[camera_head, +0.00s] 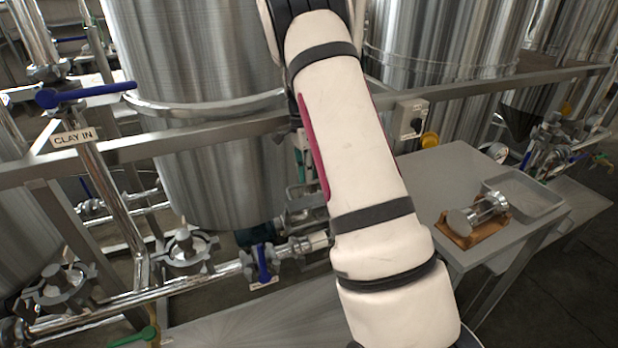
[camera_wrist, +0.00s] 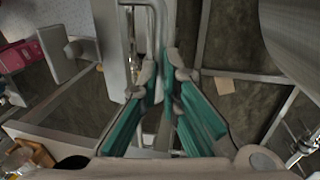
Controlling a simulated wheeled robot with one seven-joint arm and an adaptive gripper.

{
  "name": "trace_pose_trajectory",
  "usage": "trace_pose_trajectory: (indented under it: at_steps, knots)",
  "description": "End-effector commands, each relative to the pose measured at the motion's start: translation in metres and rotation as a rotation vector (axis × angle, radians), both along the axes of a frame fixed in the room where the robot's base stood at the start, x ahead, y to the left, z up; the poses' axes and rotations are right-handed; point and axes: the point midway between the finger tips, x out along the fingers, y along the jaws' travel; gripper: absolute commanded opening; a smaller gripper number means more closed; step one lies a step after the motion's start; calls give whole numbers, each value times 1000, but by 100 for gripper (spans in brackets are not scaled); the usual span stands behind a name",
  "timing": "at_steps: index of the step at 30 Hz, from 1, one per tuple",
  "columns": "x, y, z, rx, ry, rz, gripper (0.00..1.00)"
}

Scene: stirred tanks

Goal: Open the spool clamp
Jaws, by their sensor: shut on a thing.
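My gripper (camera_wrist: 160,75) has teal fingers with grey tips. The tips are close together on a grey metal piece (camera_wrist: 159,45), seemingly a bent rod or handle that rises between them. I cannot tell for sure whether it is the spool clamp's handle. In the head view my pale arm hangs across the middle and hides most of my gripper and what it holds. Steel pipe fittings (camera_head: 300,245) show just left of the arm. No clamp can be made out clearly there.
A grey table (camera_head: 445,165) at the right bears a steel spool on a wooden cradle (camera_head: 455,232) and a metal tray (camera_head: 522,193). A blue-handled valve (camera_head: 263,262) and a frame rail (camera_head: 200,135) lie close to my arm. Large steel tanks (camera_head: 195,90) stand behind.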

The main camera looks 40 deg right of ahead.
Motion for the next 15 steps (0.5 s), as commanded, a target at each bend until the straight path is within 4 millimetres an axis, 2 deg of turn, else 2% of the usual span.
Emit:
trace_pose_trajectory:
  at_steps: [1,15]
  knots:
    - [-8,2,-15,13,33,-5,0]
    - [-5,1,-17,15,38,-6,0]
